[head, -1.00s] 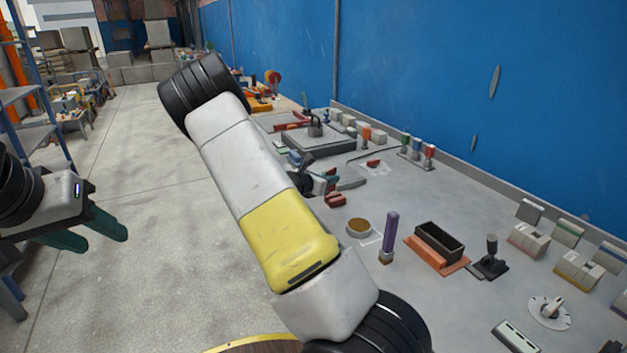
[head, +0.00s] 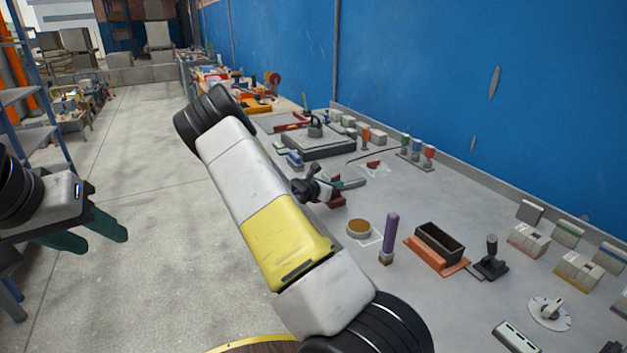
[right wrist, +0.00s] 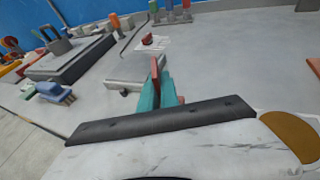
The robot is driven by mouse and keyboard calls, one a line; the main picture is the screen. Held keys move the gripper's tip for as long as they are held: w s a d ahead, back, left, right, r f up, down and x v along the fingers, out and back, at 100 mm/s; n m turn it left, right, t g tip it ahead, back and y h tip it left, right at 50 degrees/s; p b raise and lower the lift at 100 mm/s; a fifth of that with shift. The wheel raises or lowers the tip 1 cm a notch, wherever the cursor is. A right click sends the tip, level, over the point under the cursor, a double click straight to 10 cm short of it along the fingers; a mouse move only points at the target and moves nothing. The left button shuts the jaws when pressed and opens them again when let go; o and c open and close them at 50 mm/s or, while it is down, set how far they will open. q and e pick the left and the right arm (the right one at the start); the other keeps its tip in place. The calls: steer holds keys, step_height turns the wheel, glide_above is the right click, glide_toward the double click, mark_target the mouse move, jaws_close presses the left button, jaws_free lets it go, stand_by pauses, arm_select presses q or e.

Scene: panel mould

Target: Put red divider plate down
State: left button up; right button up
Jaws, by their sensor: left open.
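The red divider plate (right wrist: 155,68) stands upright between the teal fingers of my right gripper (right wrist: 157,92) in the right wrist view. The fingers are shut on it, and its lower part is hidden by them. In the head view my right gripper (head: 333,185) is small, low over the bench beside a grey flat block (head: 352,177). Whether the plate touches the bench is unclear. Another bit of red (right wrist: 181,99) shows right of the fingers. My left gripper (head: 95,230) is open and empty over the floor at the left.
The grey bench (head: 440,205) runs along a blue wall. A small red piece (head: 373,164) lies on a white sheet behind the grey block. A blue brush-like item (head: 294,159), a round tan-topped dish (head: 359,228) and a purple-handled tool (head: 390,236) stand nearby.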

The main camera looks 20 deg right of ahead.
steer(key=o, duration=0.4)
steer(key=shift+a+r, duration=0.15)
steer(key=shift+r, duration=0.05)
steer(key=v, duration=1.1)
steer(key=s+a+r+m+g+y, duration=0.1)
steer(key=s+r+m+g+y, duration=0.15)
steer(key=s+m, duration=0.45)
steer(key=s+a+r+m+g+y, duration=0.2)
steer(key=s+m+g+y, duration=0.15)
steer(key=s+m, duration=0.35)
steer(key=s+a+r+m+t+y, duration=0.5)
steer(key=s+a+r+m+y, duration=0.3)
steer(key=s+a+r, duration=0.7)
steer(key=shift+s+m+t+y, duration=0.35)
steer(key=shift+s+y, duration=0.25)
steer(key=shift+s, duration=0.3)
